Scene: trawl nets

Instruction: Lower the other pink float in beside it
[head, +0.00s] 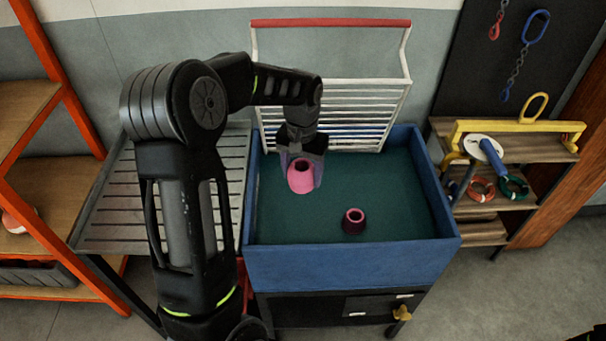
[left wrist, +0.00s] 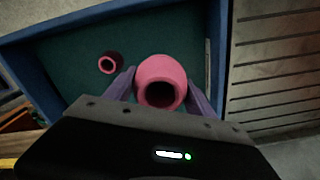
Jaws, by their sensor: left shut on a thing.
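My left gripper (head: 304,172) is shut on a pink float (head: 300,178), a short hollow ring-like piece with a dark hole. It holds the float over the back left part of the blue bin (head: 350,265). In the left wrist view the same float (left wrist: 161,80) sits between the two purple fingers. A second, darker pink float (head: 353,222) stands on the dark green floor of the bin, in front and to the right of the held one, apart from it. It also shows in the left wrist view (left wrist: 109,63).
The bin's floor is otherwise clear.

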